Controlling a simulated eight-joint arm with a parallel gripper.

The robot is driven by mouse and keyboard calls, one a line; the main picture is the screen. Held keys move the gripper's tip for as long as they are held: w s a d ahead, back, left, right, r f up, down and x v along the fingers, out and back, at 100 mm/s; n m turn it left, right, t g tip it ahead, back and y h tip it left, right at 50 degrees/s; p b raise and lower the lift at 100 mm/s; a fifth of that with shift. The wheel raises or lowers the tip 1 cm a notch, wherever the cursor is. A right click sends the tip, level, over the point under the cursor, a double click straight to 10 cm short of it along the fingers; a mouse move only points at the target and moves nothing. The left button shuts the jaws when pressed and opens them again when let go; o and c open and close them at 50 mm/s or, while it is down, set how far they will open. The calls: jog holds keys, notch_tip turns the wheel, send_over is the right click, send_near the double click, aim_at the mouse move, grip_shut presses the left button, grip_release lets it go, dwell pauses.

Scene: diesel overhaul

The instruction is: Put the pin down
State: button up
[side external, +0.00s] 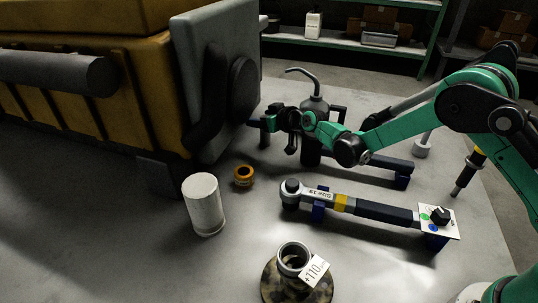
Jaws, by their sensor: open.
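My gripper (284,121) is at the far end of my green arm, by the front of the yellow engine and left of a grey oil can (314,115). It is open. I cannot make out a pin in it or on the table, as the jaws are small and dark here. An orange ring-shaped part (243,176) lies on the grey table below and left of my gripper, apart from it.
The yellow engine (130,75) fills the left. A white cylinder (204,205) stands at front centre. A torque wrench (370,208) rests on blue stands, with another long tool (375,163) behind it. A round part tagged +110 (293,258) sits in front. Bare table lies at front left.

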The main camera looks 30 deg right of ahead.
jog(key=s+d+r+m+g+h, duration=0.1)
jog(key=s+d+r+g, duration=0.1)
jog(key=s, duration=0.8)
jog(key=s+d+r+m+g+h, duration=0.1)
jog(key=s+d+r+g, duration=0.1)
jog(key=s, duration=0.8)
jog(key=s+d+r+m+g+h, duration=0.1)
jog(key=s+d+r, duration=0.3)
jog(key=s, duration=0.5)
jog(key=shift+s+r+g+h, duration=0.3)
jog(key=shift+s+r+g, duration=0.1)
jog(key=shift+r+g, duration=0.2)
